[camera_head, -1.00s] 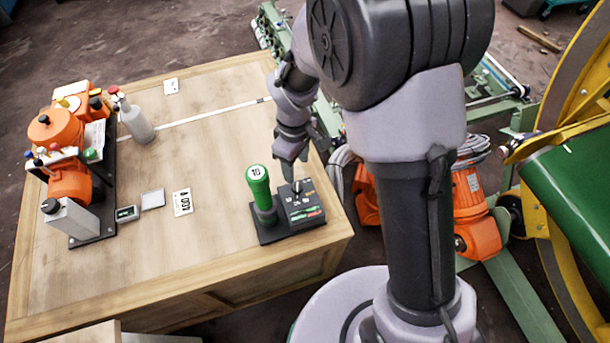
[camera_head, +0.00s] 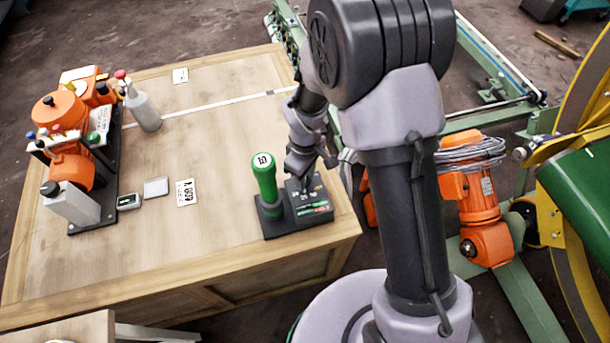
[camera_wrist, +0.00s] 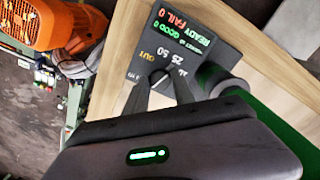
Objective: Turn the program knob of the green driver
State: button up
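The green driver (camera_head: 265,177) stands upright on the left of a black base on the wooden table. Its dark control box (camera_head: 311,209) sits on the same base. My gripper (camera_head: 304,180) reaches down over the back of this box. In the wrist view the box (camera_wrist: 215,42) shows lit READY, GOOD and FAIL lines, and a dial scale with 25, 50 and OUT. The small dark program knob (camera_wrist: 158,77) lies between the two fingertips of my gripper (camera_wrist: 160,82). I cannot tell whether the fingers press on it. The green driver (camera_wrist: 280,130) is partly hidden by my gripper.
An orange machine (camera_head: 62,125) on a black plate and a grey bottle (camera_head: 143,107) stand at the table's left. A white label card (camera_head: 187,192) lies nearby.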

grip_shut()
jog(key=shift+m, duration=0.3)
jog(key=m, duration=0.3)
jog(key=shift+m, duration=0.3)
jog(key=shift+m+b, duration=0.5)
jog(key=shift+m, duration=1.3)
jog(key=o, duration=1)
grip_release()
